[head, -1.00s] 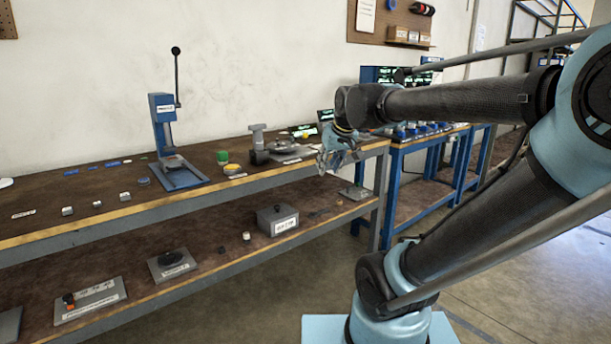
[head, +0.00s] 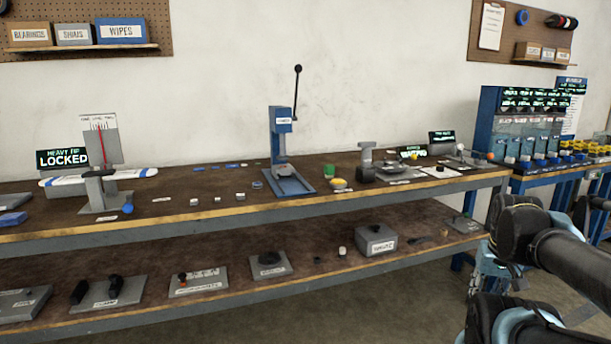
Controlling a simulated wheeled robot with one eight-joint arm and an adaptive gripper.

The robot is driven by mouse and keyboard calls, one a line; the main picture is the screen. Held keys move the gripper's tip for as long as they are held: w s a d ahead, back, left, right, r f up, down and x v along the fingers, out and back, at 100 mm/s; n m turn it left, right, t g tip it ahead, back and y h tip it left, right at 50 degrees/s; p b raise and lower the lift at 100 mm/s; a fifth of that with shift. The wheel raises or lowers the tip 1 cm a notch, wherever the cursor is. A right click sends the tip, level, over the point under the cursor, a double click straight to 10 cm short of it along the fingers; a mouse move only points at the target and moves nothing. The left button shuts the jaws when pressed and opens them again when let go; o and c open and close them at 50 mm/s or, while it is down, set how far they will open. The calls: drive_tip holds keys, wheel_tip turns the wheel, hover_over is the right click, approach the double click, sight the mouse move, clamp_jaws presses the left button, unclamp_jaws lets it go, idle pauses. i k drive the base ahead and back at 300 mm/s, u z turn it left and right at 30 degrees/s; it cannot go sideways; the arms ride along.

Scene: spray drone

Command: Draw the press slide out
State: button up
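The blue press (head: 283,145) stands upright on the bench top near the middle of the head view. It has a tall black lever with a round knob, leaning up and to the right. Its blue base holds a grey plate-like part (head: 285,172) low under the head; I cannot tell how far any slide is drawn out. My gripper (head: 490,278) hangs at the lower right, in front of the bench's right end and well apart from the press. It is small and partly covered by my arm, so its fingers are unclear.
The workbench (head: 400,200) has a lower shelf with several labelled fixtures and a grey box (head: 376,240). Left of the press stands a gauge fixture with a "LOCKED" display (head: 63,158). A green cup (head: 329,171) and a yellow-topped dish (head: 339,184) stand right of the press.

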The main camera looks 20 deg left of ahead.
sight(289, 172)
drive_tip(key=u, duration=1.05)
drive_tip(key=k, duration=0.85)
drive_tip(key=u, duration=0.25)
drive_tip(key=i, duration=1)
